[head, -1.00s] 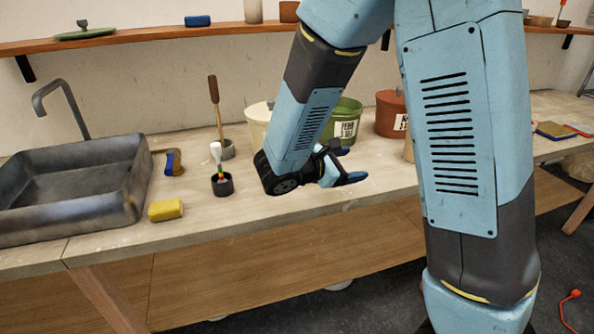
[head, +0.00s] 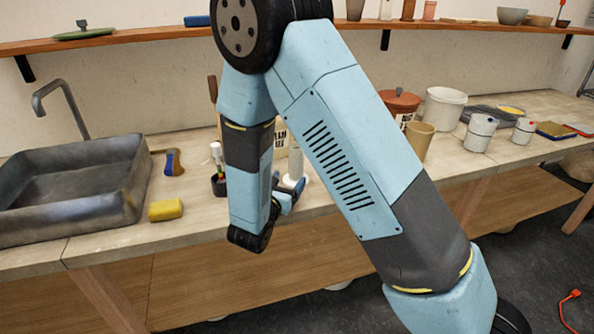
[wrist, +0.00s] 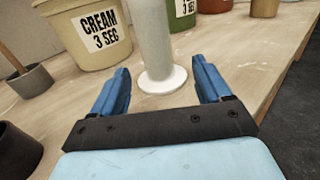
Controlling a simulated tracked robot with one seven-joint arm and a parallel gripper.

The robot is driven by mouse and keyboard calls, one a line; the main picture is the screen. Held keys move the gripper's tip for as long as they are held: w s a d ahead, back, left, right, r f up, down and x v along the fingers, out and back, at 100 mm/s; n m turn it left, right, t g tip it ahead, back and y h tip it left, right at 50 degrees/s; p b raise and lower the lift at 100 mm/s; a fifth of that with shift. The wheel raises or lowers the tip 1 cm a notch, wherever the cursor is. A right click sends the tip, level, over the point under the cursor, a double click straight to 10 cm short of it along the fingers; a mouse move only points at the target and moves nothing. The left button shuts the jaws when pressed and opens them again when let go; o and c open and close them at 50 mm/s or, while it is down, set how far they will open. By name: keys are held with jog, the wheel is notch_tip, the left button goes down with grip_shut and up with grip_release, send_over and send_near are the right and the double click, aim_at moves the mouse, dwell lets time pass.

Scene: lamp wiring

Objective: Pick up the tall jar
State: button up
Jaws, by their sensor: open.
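A tall, pale grey cylinder with a wide round foot, which looks like the tall jar (wrist: 153,40), stands upright on the bench in the wrist view; its top is out of frame. In the head view the tall jar (head: 296,165) shows partly behind my arm. My gripper (wrist: 160,68) is open and empty, with one blue finger on each side of the jar's line. The jar's foot lies just beyond or level with the fingertips; I cannot tell whether they touch it. My gripper (head: 291,193) is low over the bench's front edge in the head view.
A cream bucket (wrist: 88,38) stands close behind the jar on the left. Green (wrist: 183,14) and red (wrist: 213,5) containers are behind. A dark cup (wrist: 17,150) is at near left. A yellow sponge (head: 166,210) lies by the sink (head: 120,205). Bench right of the jar is clear.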

aim_at(295, 171)
jog(key=x, duration=0.4)
jog(key=shift+w+d, duration=0.1)
jog(key=shift+w, duration=0.3)
jog(key=shift+a+x, duration=0.15)
jog(key=shift+x, duration=1.15)
jog(key=shift+a+x, duration=0.15)
jog(key=shift+x, duration=1.15)
jog(key=shift+r, duration=0.15)
jog(key=c, duration=1.2)
jog(key=shift+c, duration=0.3)
jog(key=shift+r, duration=0.15)
